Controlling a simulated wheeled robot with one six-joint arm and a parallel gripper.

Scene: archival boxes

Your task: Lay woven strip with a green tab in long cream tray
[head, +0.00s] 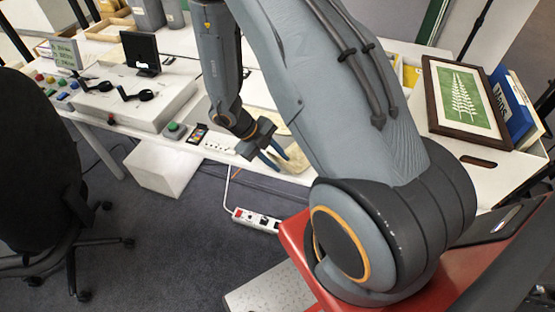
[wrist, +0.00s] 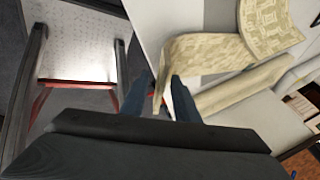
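The woven strip (wrist: 205,52) is beige and patterned. In the wrist view it curves from the upper right, and its near end bends down between my fingers. My gripper (wrist: 160,82) has its two blue fingers apart, one on each side of that end, with a gap visible. In the head view my gripper (head: 275,154) is low at the table's front edge, beside a tan piece (head: 292,156) that looks like part of the strip. I see no green tab. A long cream piece (wrist: 240,88) lies right of my fingers; I cannot tell whether it is the tray.
A framed green fern picture (head: 462,97) and a blue binder (head: 512,108) are at the right. An office chair (head: 40,160) stands at the left.

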